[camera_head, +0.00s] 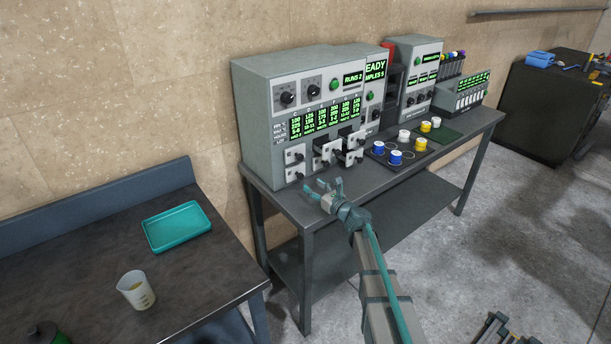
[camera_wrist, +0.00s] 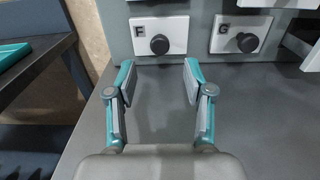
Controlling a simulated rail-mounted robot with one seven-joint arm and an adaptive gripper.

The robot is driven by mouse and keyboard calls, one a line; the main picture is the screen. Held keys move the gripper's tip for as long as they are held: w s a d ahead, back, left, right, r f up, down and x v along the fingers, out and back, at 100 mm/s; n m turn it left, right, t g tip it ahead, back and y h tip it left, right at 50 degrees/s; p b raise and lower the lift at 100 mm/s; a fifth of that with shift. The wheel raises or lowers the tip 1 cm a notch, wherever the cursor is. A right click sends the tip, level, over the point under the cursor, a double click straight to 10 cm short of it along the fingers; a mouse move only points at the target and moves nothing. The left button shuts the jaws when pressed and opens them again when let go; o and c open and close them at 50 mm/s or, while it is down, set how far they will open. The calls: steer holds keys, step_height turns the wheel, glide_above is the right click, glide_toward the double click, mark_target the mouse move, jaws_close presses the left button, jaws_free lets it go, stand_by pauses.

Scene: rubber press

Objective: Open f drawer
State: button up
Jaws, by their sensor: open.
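The F drawer (camera_wrist: 158,34) is a white front with a round black knob (camera_wrist: 160,44), low on the grey press in the wrist view. It looks shut, flush with the panel. In the head view it appears to be the lower left white front (camera_head: 292,171). My gripper (camera_wrist: 156,68) is open and empty, its two teal and grey fingers spread just short of the F drawer. The knob lies ahead, between the fingers' lines, and is not touched. My gripper also shows in the head view (camera_head: 322,185), in front of the press (camera_head: 255,125).
The G drawer (camera_wrist: 240,33) sits right of F, with its own knob. Further right, some white drawer fronts (camera_head: 355,139) stick out. Blue, white and yellow cups stand on the bench (camera_head: 300,201) to the right. The bench top before F is clear.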

mark_target(302, 177)
steer(key=p+x, duration=0.3)
steer(key=x, duration=0.5)
steer(key=shift+w+a, duration=0.25)
steer(key=shift+w, duration=0.1)
jaws_close()
steer(key=shift+s+d+f, duration=0.1)
steer(key=shift+s, duration=0.05)
